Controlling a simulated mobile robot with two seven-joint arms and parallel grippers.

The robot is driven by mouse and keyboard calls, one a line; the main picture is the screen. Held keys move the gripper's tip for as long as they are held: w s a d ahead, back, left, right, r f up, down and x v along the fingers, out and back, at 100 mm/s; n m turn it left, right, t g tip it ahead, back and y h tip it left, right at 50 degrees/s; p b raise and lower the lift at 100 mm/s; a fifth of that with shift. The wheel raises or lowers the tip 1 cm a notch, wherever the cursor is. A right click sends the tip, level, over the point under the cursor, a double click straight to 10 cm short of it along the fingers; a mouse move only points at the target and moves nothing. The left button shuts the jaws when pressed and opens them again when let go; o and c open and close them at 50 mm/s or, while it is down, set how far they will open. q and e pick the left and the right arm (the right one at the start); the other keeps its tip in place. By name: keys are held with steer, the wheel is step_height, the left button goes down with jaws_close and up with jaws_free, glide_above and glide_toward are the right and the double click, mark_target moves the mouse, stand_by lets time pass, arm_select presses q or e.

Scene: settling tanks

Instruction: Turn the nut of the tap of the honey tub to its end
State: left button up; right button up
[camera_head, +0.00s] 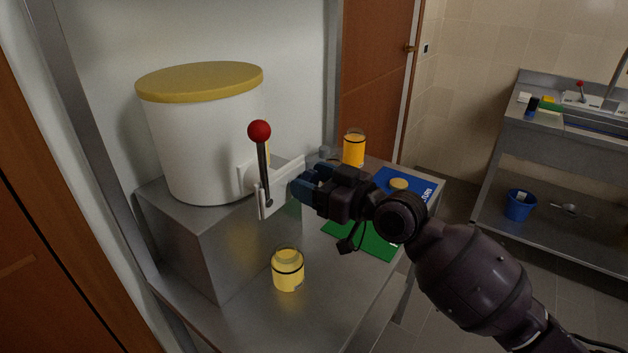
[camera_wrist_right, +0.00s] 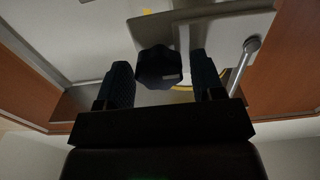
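The honey tub (camera_head: 205,145) is white with a yellow lid (camera_head: 200,82) and stands on a raised steel block. Its white tap (camera_head: 280,186) sticks out low on its right side, with a dark lever ending in a red ball (camera_head: 259,131). My right gripper (camera_head: 303,184) is at the outer end of the tap. In the right wrist view its two blue fingers are apart, one on each side of the dark, faceted nut (camera_wrist_right: 158,67). A narrow gap shows beside the right finger; contact at the left is unclear. The head view hides the nut. My left gripper is not in view.
A yellow jar (camera_head: 288,272) stands on the steel table below the tap. An orange jar (camera_head: 353,149) stands behind my gripper. A green mat (camera_head: 365,242) and a blue sheet (camera_head: 424,187) with a round yellow lid (camera_head: 399,184) lie under my arm.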

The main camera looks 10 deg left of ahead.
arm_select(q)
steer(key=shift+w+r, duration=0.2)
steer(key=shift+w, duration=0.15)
arm_select(e)
steer(key=c, duration=0.7)
